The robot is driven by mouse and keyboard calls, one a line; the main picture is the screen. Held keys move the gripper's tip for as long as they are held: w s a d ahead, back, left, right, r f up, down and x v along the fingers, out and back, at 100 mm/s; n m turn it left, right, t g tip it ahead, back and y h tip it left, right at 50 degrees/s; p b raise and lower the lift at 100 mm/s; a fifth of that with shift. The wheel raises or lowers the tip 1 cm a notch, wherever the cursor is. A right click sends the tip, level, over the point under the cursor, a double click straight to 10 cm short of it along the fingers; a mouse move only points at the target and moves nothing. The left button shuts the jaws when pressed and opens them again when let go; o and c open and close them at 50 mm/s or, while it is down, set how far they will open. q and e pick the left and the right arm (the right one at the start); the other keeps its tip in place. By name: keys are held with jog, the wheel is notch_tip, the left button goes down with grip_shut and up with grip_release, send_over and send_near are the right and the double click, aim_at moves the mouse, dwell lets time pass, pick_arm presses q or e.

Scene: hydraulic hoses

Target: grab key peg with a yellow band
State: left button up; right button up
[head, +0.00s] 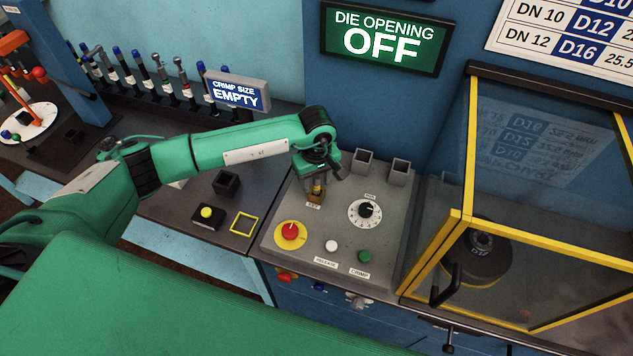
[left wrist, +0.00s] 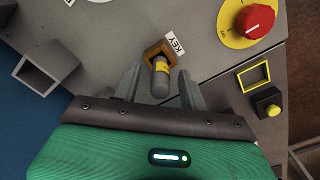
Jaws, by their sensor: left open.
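The key peg (left wrist: 160,82) is a grey rounded peg standing in a square, brass-coloured socket (left wrist: 154,52) beside the KEY label. In the head view the socket area (head: 316,191) shows just below my left gripper (head: 322,172). In the left wrist view my left gripper (left wrist: 160,92) is open, with one finger on each side of the peg and a gap visible at both sides. My right gripper is not in view.
The panel holds a red knob (head: 290,232) on a yellow disc, a dial (head: 367,210), white (head: 331,246) and green (head: 365,256) buttons, and two square holders (head: 362,160). A yellow-framed glass guard (head: 465,150) stands at right.

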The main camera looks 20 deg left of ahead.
pick_arm(q)
jog(key=shift+f, duration=0.3)
grip_shut()
jog(key=shift+r, duration=0.2)
